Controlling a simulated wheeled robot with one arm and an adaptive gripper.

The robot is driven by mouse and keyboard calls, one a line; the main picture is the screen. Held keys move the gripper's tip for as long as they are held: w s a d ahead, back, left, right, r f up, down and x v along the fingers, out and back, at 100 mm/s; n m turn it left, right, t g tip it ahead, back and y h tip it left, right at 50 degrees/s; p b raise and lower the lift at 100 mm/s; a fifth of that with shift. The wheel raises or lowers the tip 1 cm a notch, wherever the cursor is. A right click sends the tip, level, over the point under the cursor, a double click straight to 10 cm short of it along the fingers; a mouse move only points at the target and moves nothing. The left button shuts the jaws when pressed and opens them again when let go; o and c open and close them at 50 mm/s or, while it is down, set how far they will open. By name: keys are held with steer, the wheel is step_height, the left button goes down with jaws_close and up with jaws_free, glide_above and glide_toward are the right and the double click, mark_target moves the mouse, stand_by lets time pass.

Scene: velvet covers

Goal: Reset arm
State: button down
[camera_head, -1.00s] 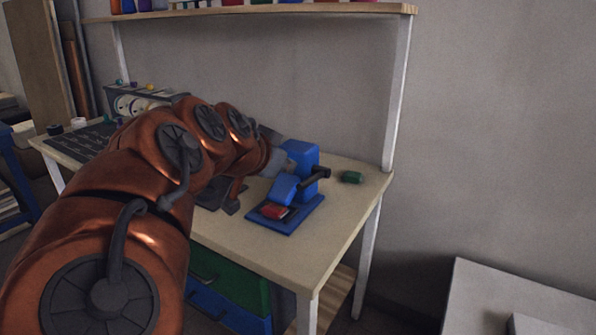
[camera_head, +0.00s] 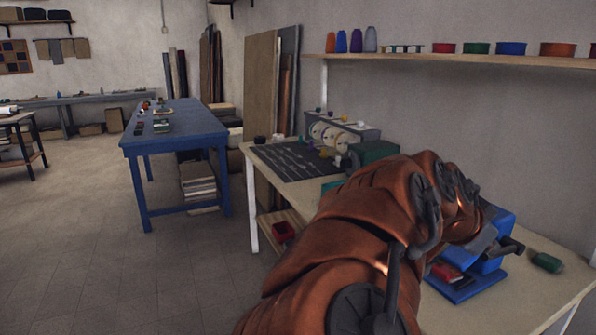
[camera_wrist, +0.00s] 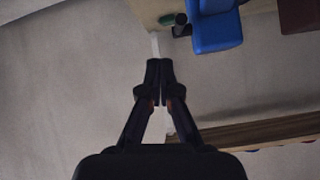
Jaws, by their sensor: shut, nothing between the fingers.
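My arm (camera_head: 370,225) is copper-coloured and reaches over the wooden workbench in the head view. Its end is hidden there behind the arm's own links. In the wrist view my gripper (camera_wrist: 160,68) is shut, with its two fingertips together and nothing between them. Beyond the tips, the blue press (camera_wrist: 214,28) and a green spool (camera_wrist: 168,19) show near the top edge, apart from the fingers. In the head view the blue press (camera_head: 497,228) stands on the bench, partly behind my arm, with a red piece (camera_head: 447,272) on its base.
The workbench (camera_head: 540,300) also carries a dark mat (camera_head: 290,160) and a green spool (camera_head: 546,262). A shelf (camera_head: 450,60) with coloured spools runs above it. A blue table (camera_head: 185,135) stands further left, with open floor (camera_head: 75,230) in front.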

steer(key=s+a+f+n+y, duration=0.1)
steer(key=s+f, duration=0.1)
steer(key=f, duration=0.1)
steer(key=s+f+n+g+y, duration=0.1)
steer(key=s+f+n+y, duration=0.1)
steer(key=s+f, duration=0.1)
steer(key=s+a+f+n+g+y, duration=0.1)
steer(key=s+f, duration=0.2)
steer(key=f, duration=0.2)
steer(key=shift+a+f, duration=0.1)
steer(key=shift+a, duration=0.25)
steer(key=s+a+f+n+g+y, duration=0.5)
steer(key=s+a+f+n+y, duration=0.1)
steer(key=s+a+f+n, duration=0.65)
step_height(320, 180, up, 22)
steer(key=s+a+t+p, duration=0.1)
steer(key=s+p, duration=0.1)
steer(key=p, duration=1.7)
steer(key=shift+m, duration=0.45)
